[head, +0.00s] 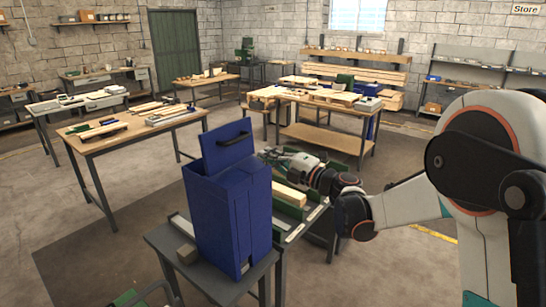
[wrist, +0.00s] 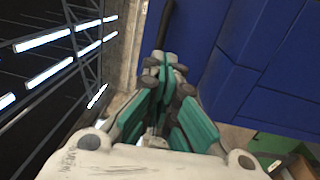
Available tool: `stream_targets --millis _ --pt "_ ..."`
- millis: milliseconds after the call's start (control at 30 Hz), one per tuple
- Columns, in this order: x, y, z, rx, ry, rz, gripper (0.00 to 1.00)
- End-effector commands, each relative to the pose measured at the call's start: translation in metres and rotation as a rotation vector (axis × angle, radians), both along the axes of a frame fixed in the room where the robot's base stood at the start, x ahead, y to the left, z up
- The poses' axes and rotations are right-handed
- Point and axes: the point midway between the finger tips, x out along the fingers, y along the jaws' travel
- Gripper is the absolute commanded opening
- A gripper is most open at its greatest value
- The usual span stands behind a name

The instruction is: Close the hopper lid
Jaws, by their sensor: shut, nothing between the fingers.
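The blue hopper (head: 228,215) stands upright on a dark bench at front centre. In the wrist view the shut teal fingertips (wrist: 165,65) are close beside blue panels (wrist: 270,60) of the hopper. Whether they touch is unclear. The hopper's inside is hidden.
A green machine bed with a timber piece (head: 289,194) lies right of the hopper, below my arm. A worktable (head: 92,145) stands left, with open floor between.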

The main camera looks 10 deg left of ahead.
Motion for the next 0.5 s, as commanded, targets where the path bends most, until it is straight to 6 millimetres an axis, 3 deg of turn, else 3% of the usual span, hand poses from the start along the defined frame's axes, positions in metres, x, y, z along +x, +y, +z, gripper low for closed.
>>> stream_targets --millis 300,500 --pt "0.032 0.054 0.005 0.000 0.001 0.002 0.00" --pt "0.046 0.076 0.008 0.001 0.001 0.000 0.00"
